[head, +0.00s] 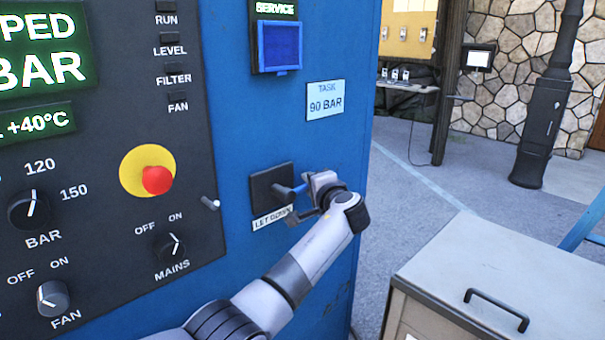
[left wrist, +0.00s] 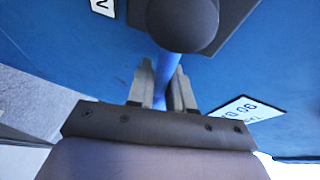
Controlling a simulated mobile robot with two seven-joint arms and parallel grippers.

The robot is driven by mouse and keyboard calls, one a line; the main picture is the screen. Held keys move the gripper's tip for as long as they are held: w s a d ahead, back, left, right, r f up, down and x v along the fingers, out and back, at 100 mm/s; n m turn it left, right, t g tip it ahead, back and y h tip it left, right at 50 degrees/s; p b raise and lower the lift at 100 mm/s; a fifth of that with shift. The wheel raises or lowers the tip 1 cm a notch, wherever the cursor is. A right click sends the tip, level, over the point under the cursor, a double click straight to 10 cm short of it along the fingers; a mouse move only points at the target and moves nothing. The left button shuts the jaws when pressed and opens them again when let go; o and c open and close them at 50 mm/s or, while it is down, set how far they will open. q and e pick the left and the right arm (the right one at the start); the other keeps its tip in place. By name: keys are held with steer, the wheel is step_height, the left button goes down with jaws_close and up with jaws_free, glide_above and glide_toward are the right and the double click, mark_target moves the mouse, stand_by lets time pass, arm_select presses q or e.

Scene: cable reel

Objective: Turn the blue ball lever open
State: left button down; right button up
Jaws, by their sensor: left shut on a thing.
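The blue ball lever (head: 301,189) sticks out from a dark plate (head: 262,187) on the blue cabinet, above a "LET DOWN" label (head: 272,219). My left gripper (head: 315,196) is at the lever and shut on it. In the left wrist view the blue lever (left wrist: 169,85) runs between the two fingers of my left gripper (left wrist: 163,88), below a round dark knob (left wrist: 183,22). The fingers hide part of the lever in the head view. My right gripper is not in view.
The control panel with a red emergency button (head: 157,180) and MAINS knob (head: 169,247) lies left of the lever. A "TASK 90 BAR" sign (head: 325,100) is above it. A grey cabinet (head: 490,270) stands at the lower right, with open floor behind it.

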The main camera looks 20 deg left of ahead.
arm_select(q)
steer(key=shift+w+d+r+m, duration=0.1)
steer(key=shift+w+d+m, duration=0.05)
steer(key=shift+d+m, duration=0.2)
stand_by(0.3)
steer(key=c, duration=1.2)
jaws_free()
steer(key=shift+c, duration=0.2)
steer(key=shift+o, duration=0.7)
steer(key=shift+w+f, duration=0.1)
steer(key=shift+f, duration=0.1)
steer(key=v, duration=0.7)
steer(key=shift+d, duration=0.1)
